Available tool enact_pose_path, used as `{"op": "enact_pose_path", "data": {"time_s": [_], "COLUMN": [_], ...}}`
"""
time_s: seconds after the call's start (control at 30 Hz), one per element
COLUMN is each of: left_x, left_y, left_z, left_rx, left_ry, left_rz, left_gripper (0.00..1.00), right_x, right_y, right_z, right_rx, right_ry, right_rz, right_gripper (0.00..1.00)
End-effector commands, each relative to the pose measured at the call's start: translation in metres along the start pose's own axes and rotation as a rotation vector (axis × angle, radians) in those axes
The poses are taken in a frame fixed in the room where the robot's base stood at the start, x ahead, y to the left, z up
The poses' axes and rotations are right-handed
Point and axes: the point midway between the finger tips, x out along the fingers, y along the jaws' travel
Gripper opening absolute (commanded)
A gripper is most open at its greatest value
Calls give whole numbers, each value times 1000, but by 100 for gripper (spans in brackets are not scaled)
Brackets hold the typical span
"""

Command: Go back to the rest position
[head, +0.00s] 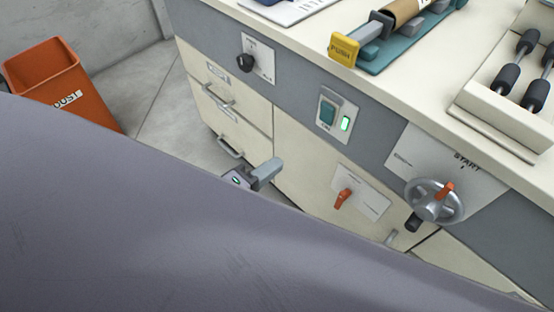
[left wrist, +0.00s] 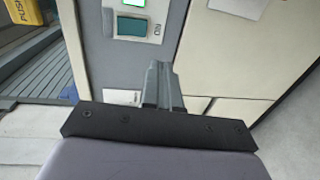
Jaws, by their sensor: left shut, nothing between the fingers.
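My left gripper (head: 268,170) is in the middle of the head view, in front of the cabinet's pale drawers and apart from them. Its fingers are together with nothing between them. In the left wrist view the shut fingers (left wrist: 158,82) point toward the cabinet front, below the green-lit switch. My own large grey arm part covers the lower left of the head view and hides what lies behind it. My right gripper does not show.
The cabinet front carries a black knob (head: 245,63), a lit switch (head: 328,112), an orange lever (head: 344,197) and a handwheel (head: 434,201). A yellow PUSH block (head: 343,49) sits on the worktop. An orange dust bin (head: 62,88) stands left. Grey floor is clear between bin and cabinet.

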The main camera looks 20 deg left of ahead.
Motion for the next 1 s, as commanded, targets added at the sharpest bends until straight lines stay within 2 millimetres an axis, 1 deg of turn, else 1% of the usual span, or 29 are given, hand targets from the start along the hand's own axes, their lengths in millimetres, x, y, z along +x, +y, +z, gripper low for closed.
{"op": "enact_pose_path", "data": {"time_s": [0.5,0.57,0.63,0.67,0.77,0.87,0.9,1.0], "left_x": [0,0,-2,-3,-10,-20,-25,-39], "left_y": [0,-1,-5,-7,-20,-37,-45,-63], "left_z": [0,1,2,4,8,12,12,11], "left_rx": [1,17,71,109,310,582,697,977], "left_ry": [0,-2,-7,-10,-33,-74,-95,-159], "left_rz": [0,-5,-23,-35,-98,-186,-223,-320], "left_gripper": [0,0,0,0,0,0,0,0], "right_x": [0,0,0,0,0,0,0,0], "right_y": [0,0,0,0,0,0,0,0], "right_z": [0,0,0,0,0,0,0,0], "right_rx": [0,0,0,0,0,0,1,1], "right_ry": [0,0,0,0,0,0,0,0], "right_rz": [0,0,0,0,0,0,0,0], "right_gripper": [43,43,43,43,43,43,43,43]}}
